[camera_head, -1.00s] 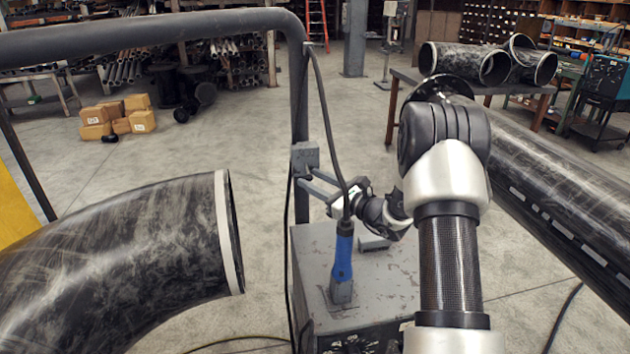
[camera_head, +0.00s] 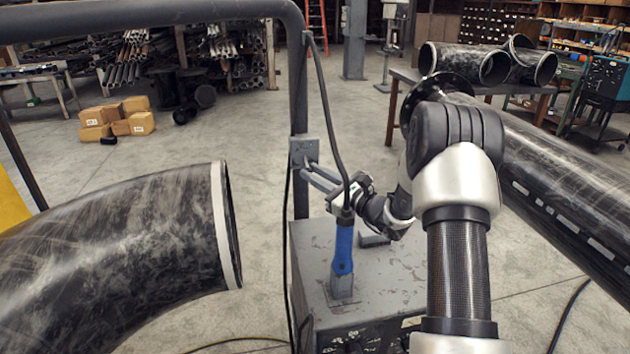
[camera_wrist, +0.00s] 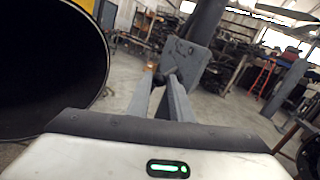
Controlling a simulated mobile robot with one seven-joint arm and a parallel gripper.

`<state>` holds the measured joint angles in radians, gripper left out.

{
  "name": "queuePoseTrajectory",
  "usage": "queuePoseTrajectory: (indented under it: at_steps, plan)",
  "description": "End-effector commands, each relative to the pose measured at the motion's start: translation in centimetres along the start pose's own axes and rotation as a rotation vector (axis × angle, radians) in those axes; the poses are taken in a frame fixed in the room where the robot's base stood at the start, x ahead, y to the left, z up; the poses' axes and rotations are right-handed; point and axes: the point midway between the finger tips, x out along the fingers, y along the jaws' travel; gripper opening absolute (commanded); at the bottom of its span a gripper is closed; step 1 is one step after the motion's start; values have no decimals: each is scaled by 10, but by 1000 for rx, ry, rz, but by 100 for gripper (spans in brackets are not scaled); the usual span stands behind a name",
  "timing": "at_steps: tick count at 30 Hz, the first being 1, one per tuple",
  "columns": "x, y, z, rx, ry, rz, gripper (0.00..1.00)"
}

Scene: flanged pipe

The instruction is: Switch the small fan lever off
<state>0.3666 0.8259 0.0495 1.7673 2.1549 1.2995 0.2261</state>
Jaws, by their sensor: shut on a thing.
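A small grey switch box (camera_head: 304,152) is fixed to the dark upright post, and its grey front plate fills the upper middle of the wrist view (camera_wrist: 187,57). My gripper (camera_head: 310,168) reaches to the box's lower edge from the right. In the wrist view its two grey fingers (camera_wrist: 168,78) come together at the plate's lower left edge. They are shut on a small dark piece there, which looks like the fan lever. The lever is mostly hidden by the fingertips, so its position cannot be read.
A blue-handled tool (camera_head: 342,250) with a cable stands on the grey machine cabinet (camera_head: 385,285) below my gripper. A large black pipe elbow (camera_head: 130,255) is at the left. A long black pipe (camera_head: 570,190) lies at the right.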

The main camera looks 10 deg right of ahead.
Motion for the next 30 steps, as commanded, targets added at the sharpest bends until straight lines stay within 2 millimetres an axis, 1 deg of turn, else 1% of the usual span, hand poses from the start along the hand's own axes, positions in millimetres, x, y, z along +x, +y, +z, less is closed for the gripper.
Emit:
queuePoseTrajectory:
  at_steps: [4,5,7,8,16,20,23,26,30]
  plan:
    - [1,3,0,1,2,6,0]
    - [1,3,0,1,2,6,21]
    - [1,3,0,2,2,6,33]
    - [1,3,0,2,2,6,36]
    - [0,1,0,1,3,3,36]
    - [-8,0,-1,2,4,1,36]
    - [-22,0,-1,1,5,0,36]
    - [-44,-1,-1,1,6,-1,36]
    - [-80,-1,-1,2,5,-2,36]
